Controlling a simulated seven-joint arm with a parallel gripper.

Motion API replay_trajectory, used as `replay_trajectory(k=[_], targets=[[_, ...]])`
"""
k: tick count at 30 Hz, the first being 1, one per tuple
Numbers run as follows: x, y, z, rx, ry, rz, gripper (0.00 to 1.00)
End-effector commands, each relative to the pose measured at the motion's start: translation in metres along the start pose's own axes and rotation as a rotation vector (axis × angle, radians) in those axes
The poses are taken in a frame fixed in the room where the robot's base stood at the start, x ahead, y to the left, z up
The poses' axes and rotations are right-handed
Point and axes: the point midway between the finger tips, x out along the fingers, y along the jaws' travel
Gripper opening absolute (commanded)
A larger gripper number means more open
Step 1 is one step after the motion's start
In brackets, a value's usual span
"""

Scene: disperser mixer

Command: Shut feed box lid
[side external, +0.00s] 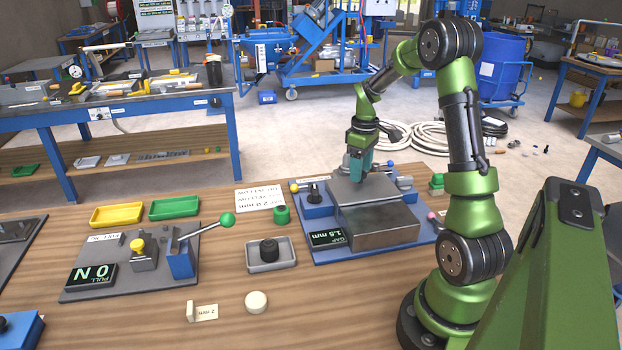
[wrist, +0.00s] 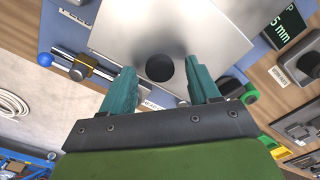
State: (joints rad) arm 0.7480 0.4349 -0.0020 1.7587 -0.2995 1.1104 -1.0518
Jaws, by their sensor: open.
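The feed box (side external: 385,228) is a grey metal block on a blue base plate at the middle right of the bench. A flat grey plate, apparently its lid (side external: 370,193), lies toward its back; I cannot tell whether it is fully shut. In the wrist view the grey plate (wrist: 222,45) carries a round black knob (wrist: 160,68). My gripper (side external: 358,179) points down close over the plate. In the wrist view its teal fingers (wrist: 160,74) are apart, one on either side of the knob. Contact with the knob cannot be told, and the side view hides it.
A "GAP 1.5 mm" display (side external: 336,239) sits on the base's front left corner. A grey tray (side external: 271,264) with a black knob and a green-knobbed lever (side external: 227,219) stand farther left.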

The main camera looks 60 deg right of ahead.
Motion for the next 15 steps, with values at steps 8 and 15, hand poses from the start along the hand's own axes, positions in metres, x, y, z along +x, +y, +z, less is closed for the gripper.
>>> replay_trajectory(k=[8,15], targets=[[0.006,0.0001,0.0001,0.0,0.0,0.0,0.61],[0.0057,0.0001,0.0001,0.0,0.0,0.0,0.4]])
